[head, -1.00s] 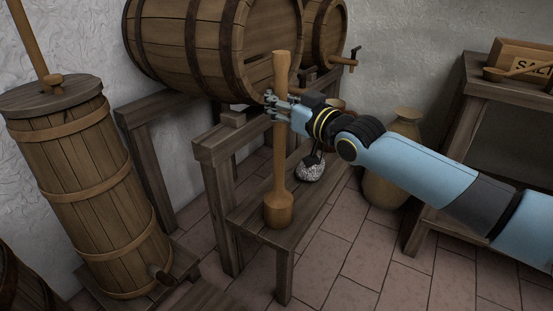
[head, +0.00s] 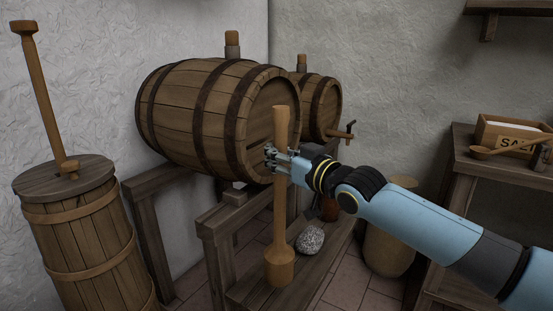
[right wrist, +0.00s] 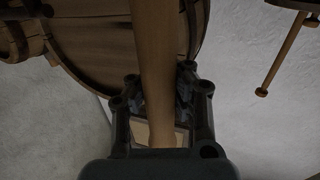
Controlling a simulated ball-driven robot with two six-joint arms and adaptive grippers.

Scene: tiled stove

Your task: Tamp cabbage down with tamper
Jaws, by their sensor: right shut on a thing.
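The wooden tamper (head: 280,215) stands upright, its wide round head low over or on the low wooden bench (head: 250,292); I cannot tell whether it touches. My right gripper (head: 272,155) is shut around the upper part of its shaft. In the right wrist view the shaft (right wrist: 152,70) runs between the fingers of the gripper (right wrist: 165,105). No cabbage can be made out in these views. My left gripper is not in view.
A speckled stone (head: 310,239) lies on the bench behind the tamper. Two barrels (head: 175,110) rest on a stand behind. A tall churn (head: 85,225) stands at left. A salt box (head: 510,135) and wooden spoon (head: 482,152) sit on the right table. A jar (head: 385,250) stands beneath my arm.

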